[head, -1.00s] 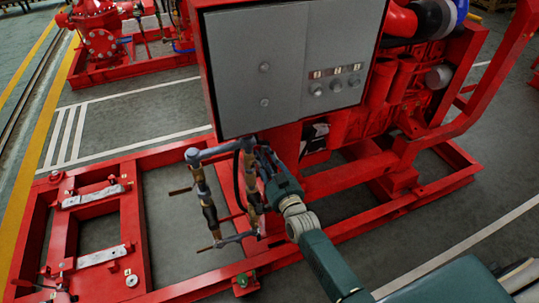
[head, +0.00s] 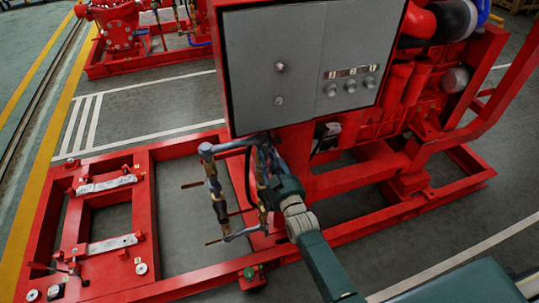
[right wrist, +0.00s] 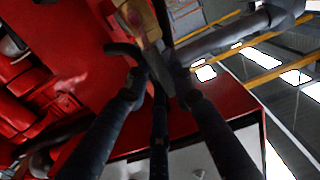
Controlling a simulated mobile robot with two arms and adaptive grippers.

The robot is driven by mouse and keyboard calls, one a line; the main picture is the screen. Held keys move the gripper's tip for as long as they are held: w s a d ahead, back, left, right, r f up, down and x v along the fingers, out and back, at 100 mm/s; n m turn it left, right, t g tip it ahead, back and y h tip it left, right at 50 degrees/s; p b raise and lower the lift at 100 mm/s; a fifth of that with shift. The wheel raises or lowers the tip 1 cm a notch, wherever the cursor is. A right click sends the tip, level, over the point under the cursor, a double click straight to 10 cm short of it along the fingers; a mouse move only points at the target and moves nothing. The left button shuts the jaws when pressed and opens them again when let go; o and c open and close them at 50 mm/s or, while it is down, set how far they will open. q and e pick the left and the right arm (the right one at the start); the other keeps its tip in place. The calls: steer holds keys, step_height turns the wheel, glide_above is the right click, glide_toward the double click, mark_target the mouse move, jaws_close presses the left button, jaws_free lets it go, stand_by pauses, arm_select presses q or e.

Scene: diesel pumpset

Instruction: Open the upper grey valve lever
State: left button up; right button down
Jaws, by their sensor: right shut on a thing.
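In the head view a small pipe loop (head: 211,178) with grey elbows and brass fittings stands below the grey control cabinet. My right gripper (head: 268,178) reaches its right-hand upright from the lower right and covers part of it. In the right wrist view a brass valve body (right wrist: 142,20) is at the top, and a grey lever (right wrist: 159,66) runs down from it between my right gripper's dark fingers (right wrist: 160,84). The fingers are shut on this lever. The lever cannot be made out behind the gripper in the head view. My left gripper is not in view.
The grey control cabinet (head: 300,65) overhangs just above the gripper. The red base frame (head: 155,225) runs below the pipes, with open floor inside it. Thin brown rods (head: 192,184) stick out left of the pipe loop. The red engine (head: 400,110) stands to the right.

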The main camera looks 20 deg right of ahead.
steer(key=shift+f, duration=0.1)
steer(key=c, duration=1.4)
jaws_free()
steer(key=shift+a, duration=0.1)
steer(key=shift+c, duration=0.2)
steer(key=s, duration=1.2)
steer(key=shift+d, duration=0.25)
steer(key=s+f+g, duration=0.3)
steer(key=s+f, duration=0.3)
steer(key=f, duration=0.5)
steer(key=s+a+f+n+g, duration=0.1)
steer(key=s+f+g, duration=0.2)
steer(key=s+f, duration=0.55)
steer(key=s+f+g, duration=0.3)
steer(key=f, duration=1.1)
steer(key=s+d+f+g, duration=0.1)
steer(key=s+f, duration=0.3)
steer(key=s, duration=0.5)
steer(key=s+d+f+g, duration=0.2)
steer(key=s+f+g, duration=0.2)
steer(key=s, duration=0.6)
steer(key=s+d+f+g, duration=0.2)
steer(key=s+f, duration=0.4)
steer(key=s, duration=0.4)
steer(key=shift+d+f+n+g+h, duration=0.2)
steer(key=shift+d+n+g+h, duration=0.1)
steer(key=shift+n+g, duration=0.15)
